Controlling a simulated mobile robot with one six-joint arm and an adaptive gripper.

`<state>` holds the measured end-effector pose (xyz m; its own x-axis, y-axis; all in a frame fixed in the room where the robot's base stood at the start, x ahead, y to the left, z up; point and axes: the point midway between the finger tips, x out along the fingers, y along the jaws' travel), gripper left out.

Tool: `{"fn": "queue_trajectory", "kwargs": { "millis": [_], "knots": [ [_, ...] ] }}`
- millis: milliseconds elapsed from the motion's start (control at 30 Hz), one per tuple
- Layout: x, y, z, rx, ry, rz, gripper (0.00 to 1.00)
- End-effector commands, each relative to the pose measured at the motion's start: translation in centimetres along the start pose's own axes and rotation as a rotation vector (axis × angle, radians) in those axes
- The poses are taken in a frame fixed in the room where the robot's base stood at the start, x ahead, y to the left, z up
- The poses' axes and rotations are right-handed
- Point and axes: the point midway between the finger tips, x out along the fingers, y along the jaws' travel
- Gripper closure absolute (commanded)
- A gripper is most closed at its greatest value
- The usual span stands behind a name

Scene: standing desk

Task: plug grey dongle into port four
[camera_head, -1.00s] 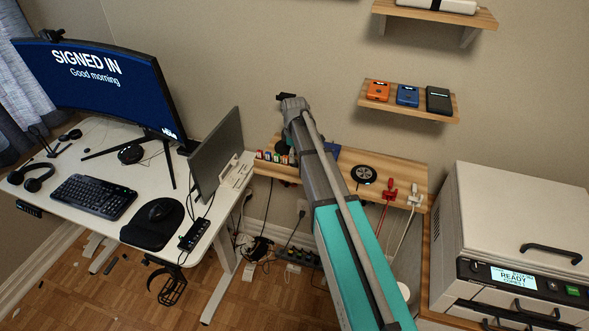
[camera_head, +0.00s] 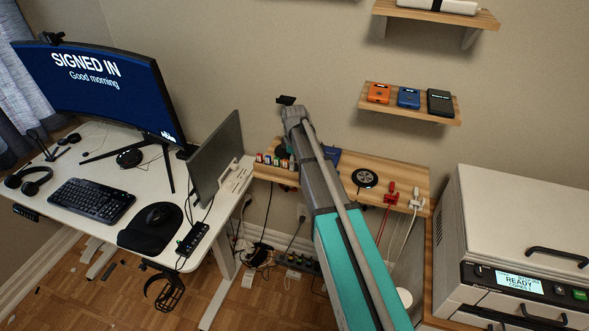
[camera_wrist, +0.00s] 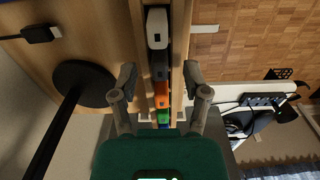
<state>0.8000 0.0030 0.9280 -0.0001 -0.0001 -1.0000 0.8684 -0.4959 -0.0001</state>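In the wrist view, a row of small dongles runs down a wooden rack. A light grey or white one (camera_wrist: 157,28) is at the top, then a dark grey or black one (camera_wrist: 159,65), an orange one (camera_wrist: 161,92), and blue and green ones. Which one the task calls grey is not certain. My gripper (camera_wrist: 160,76) is open, with its fingers on either side of the row and nothing visibly held. The row also shows on the wooden shelf in the head view (camera_head: 268,159); my arm hides my fingers there. The black port hub (camera_head: 192,239) lies on the desk's front right; port numbers are unreadable.
The monitor (camera_head: 100,90) and a thin upright panel (camera_head: 217,155) stand on the white desk, the panel between hub and shelf. A black round stand (camera_wrist: 84,83) is beside the left finger. Red and white cable ends (camera_head: 391,192) occupy the shelf's right.

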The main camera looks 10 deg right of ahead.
Motion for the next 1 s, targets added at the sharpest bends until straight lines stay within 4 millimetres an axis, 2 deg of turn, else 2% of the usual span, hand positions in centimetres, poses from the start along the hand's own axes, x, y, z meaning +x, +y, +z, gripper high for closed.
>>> {"fn": "queue_trajectory", "kwargs": {
  "millis": [33, 200, 300, 733, 1000],
  "knots": [
    [0.0, 0.0, 0.0, 0.0, 0.0, 0.0, 0.53],
    [0.0, 0.0, 0.0, 0.0, 0.0, 0.0, 0.85],
    [0.0, 0.0, 0.0, 0.0, 0.0, 0.0, 1.0],
    [-0.2, 0.0, 0.0, 0.0, 0.0, 0.0, 1.0],
    [-1.3, 0.0, 0.0, 0.0, 0.0, 0.0, 1.0]
  ]
}}
